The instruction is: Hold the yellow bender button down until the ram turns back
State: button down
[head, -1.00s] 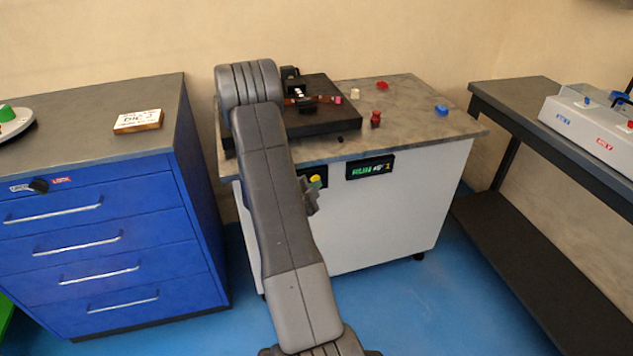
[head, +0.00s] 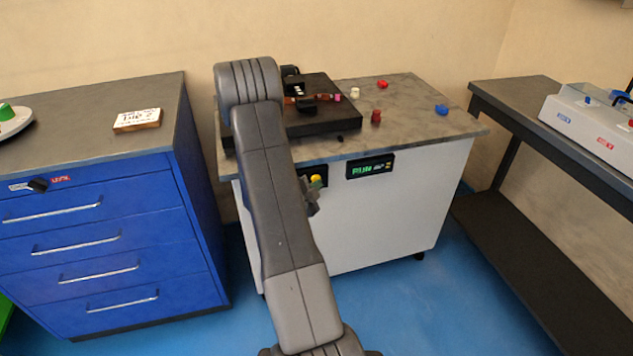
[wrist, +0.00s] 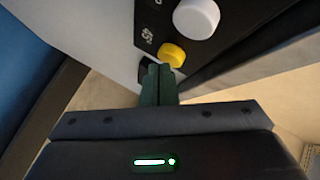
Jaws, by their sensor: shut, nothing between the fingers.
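The yellow button (head: 317,180) is on the front of the white bender cabinet (head: 400,215). In the wrist view, the yellow button (wrist: 172,55) sits on a black panel below a white knob (wrist: 197,17). My gripper (wrist: 160,70) has its green fingers shut together, with the tips at the button's lower edge. I cannot tell whether they press it. My arm hides most of the gripper in the head view. The green display (head: 370,167) reads RUN. The black bender bed (head: 320,122) carries a copper-coloured bar (head: 325,97); my arm covers its left part.
Red (head: 376,116), white (head: 355,92) and blue (head: 442,109) small parts lie on the cabinet top. A dark bench (head: 560,135) stands right. Blue floor is clear between the cabinet and bench.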

jog(key=shift+s+d, duration=0.2)
jog(key=shift+s, duration=0.35)
jog(key=shift+s+d+b, duration=0.25)
jog(key=shift+s+b, duration=0.3)
jog(key=shift+s, duration=0.25)
jog(key=shift+s+d+b, duration=0.25)
jog(key=shift+s+b, duration=0.35)
jog(key=shift+s, duration=0.15)
jog(key=shift+s+d+b, duration=0.25)
jog(key=shift+s+b, duration=0.3)
jog(key=shift+s, duration=0.25)
jog(key=p, duration=0.1)
jog(key=w+p, duration=0.1)
jog(key=p, duration=0.1)
jog(key=shift+w+a+r+p, duration=0.25)
jog(key=shift+w+p, duration=0.05)
jog(key=shift+p, duration=0.05)
jog(key=shift+p, duration=0.85)
